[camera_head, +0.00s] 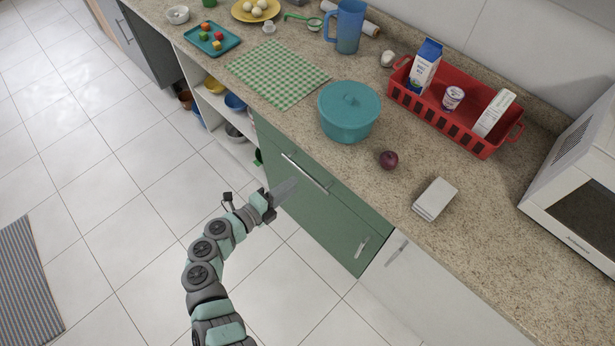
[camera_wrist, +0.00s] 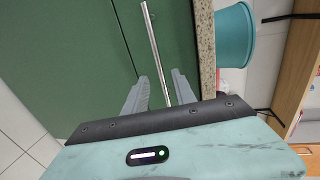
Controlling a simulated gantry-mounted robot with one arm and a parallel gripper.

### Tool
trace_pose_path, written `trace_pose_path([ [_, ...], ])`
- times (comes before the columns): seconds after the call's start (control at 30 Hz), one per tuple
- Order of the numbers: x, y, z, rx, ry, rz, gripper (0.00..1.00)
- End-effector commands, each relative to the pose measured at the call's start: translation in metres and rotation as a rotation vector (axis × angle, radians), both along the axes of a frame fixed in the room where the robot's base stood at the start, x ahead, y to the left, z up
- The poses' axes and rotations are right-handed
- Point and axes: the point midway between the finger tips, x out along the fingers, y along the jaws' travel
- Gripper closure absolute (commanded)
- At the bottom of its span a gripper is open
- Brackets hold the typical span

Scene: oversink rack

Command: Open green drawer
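The green drawer (camera_head: 318,188) is the top front of the green cabinet under the counter and looks shut. Its long silver bar handle (camera_head: 304,174) runs along the front. My gripper (camera_head: 287,189) is just in front of the drawer, close to the handle. In the wrist view my gripper (camera_wrist: 160,88) is open. The handle (camera_wrist: 155,45) passes between its two grey fingers in the picture. I cannot tell whether the fingers reach around the bar or are still short of it. The green front (camera_wrist: 70,60) fills the left of that view.
A green door with a small handle (camera_head: 362,246) lies below the drawer. White open shelves (camera_head: 222,115) stand to the left and a white cabinet front (camera_head: 420,290) to the right. A teal pot (camera_head: 348,112) and a red onion (camera_head: 388,159) stand on the counter above.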

Motion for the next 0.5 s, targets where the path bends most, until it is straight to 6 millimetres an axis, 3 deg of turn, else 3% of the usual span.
trace_pose_path([
  [0.2, 0.030, -0.031, -0.010, -0.003, 0.001, 0.001, 0.68],
  [0.5, 0.052, -0.054, -0.015, -0.003, 0.000, -0.001, 0.68],
])
